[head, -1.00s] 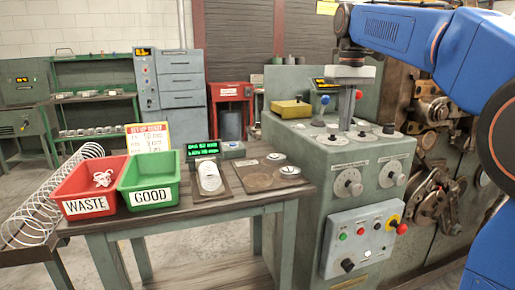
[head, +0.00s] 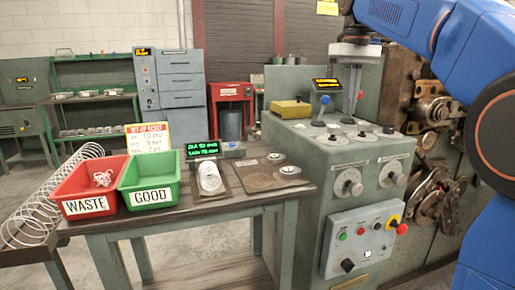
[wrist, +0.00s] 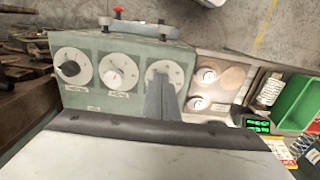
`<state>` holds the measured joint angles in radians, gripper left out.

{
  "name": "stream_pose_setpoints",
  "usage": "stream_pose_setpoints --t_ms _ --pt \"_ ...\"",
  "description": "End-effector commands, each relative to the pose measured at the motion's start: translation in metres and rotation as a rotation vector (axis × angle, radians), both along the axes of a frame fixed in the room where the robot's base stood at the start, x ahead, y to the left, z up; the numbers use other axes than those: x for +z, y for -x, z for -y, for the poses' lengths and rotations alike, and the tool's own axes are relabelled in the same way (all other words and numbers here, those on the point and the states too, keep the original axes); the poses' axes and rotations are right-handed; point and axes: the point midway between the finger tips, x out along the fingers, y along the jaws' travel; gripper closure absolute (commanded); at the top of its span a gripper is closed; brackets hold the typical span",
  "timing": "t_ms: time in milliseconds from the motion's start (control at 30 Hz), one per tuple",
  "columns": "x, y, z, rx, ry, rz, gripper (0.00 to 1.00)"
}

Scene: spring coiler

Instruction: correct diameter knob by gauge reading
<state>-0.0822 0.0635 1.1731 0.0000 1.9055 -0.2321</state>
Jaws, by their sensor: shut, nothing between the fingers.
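A grey-green coiling machine carries three white dials on its top: a left dial (head: 333,134), a middle dial (head: 361,136) and a right dial (head: 388,132). My gripper (head: 352,118) is shut and empty, pointing down above the dials. The gauge display (head: 203,149) shows green DIA and LEN lines; digits are unclear.
A coil (head: 209,178) lies by the display. A yellow set-up ticket (head: 149,137), a red WASTE bin (head: 88,205) and a green GOOD bin (head: 150,196) stand on the bench. The machine front has two more knobs (head: 348,183) and a button panel (head: 362,240).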

Motion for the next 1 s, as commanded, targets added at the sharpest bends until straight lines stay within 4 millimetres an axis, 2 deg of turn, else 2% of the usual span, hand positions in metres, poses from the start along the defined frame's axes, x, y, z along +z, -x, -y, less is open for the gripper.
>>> stream_pose_setpoints --t_ms 133,467,767,1000 --pt "0.008 0.000 0.000 0.000 0.000 0.000 1.00" --pt "0.009 0.000 -0.001 0.000 0.000 0.000 1.00" --pt "0.017 0.003 -0.030 0.002 0.000 0.001 1.00" --pt "0.000 0.004 -0.031 0.000 0.000 -0.001 1.00"
